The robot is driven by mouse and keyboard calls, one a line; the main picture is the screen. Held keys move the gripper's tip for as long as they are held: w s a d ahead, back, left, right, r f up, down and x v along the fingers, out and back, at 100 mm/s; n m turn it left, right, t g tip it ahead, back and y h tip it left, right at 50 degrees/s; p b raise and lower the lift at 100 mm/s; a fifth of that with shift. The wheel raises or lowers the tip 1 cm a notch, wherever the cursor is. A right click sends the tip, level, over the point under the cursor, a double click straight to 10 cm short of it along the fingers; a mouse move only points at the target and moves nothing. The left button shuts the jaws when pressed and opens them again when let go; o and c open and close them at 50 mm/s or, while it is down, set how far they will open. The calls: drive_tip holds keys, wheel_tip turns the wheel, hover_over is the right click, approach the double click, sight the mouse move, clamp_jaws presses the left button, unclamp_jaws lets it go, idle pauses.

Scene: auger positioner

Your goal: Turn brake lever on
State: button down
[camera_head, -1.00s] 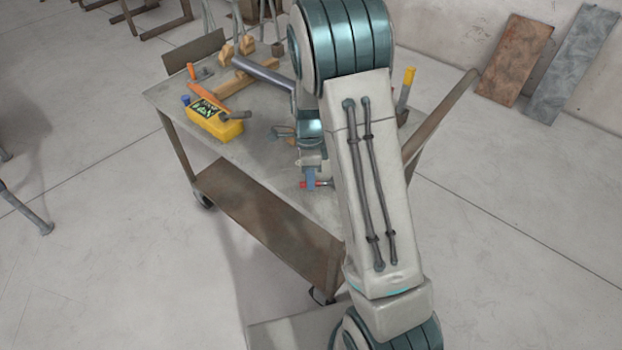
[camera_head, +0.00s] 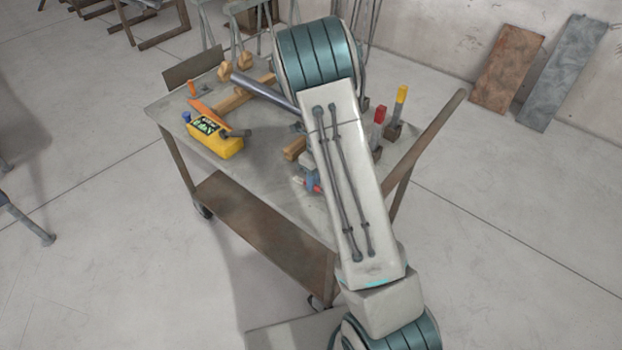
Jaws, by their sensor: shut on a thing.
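Two upright handles on dark bases stand at the right of the cart top, one with a red grip (camera_head: 379,115) and one with a yellow grip (camera_head: 401,95). I cannot tell which of them, if either, is the brake lever. My arm crosses the cart top just left of the red grip. My gripper is hidden behind the arm, so its jaws and anything in them do not show. A blue and red fitting (camera_head: 312,182) peeks out at the arm's left edge.
The metal cart (camera_head: 262,182) carries a yellow box (camera_head: 214,140), a long grey tube (camera_head: 262,92), an orange-handled tool (camera_head: 206,112) and a wooden block (camera_head: 294,148). A brown bar (camera_head: 436,122) slants along its right side. Open floor lies to the right.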

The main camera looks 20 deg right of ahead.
drive_tip(key=shift+d+m, duration=0.2)
drive_tip(key=shift+m, duration=0.1)
drive_tip(key=c, duration=1.4)
unclamp_jaws()
drive_tip(key=shift+o, duration=0.2)
drive_tip(key=shift+w+r, duration=0.1)
drive_tip(key=shift+r, duration=0.2)
wheel_tip(320, 180, up, 13)
drive_tip(key=w+d, duration=0.1)
drive_tip(key=d, duration=0.1)
drive_tip(key=shift+w+p, duration=0.15)
drive_tip(key=shift+p, duration=0.2)
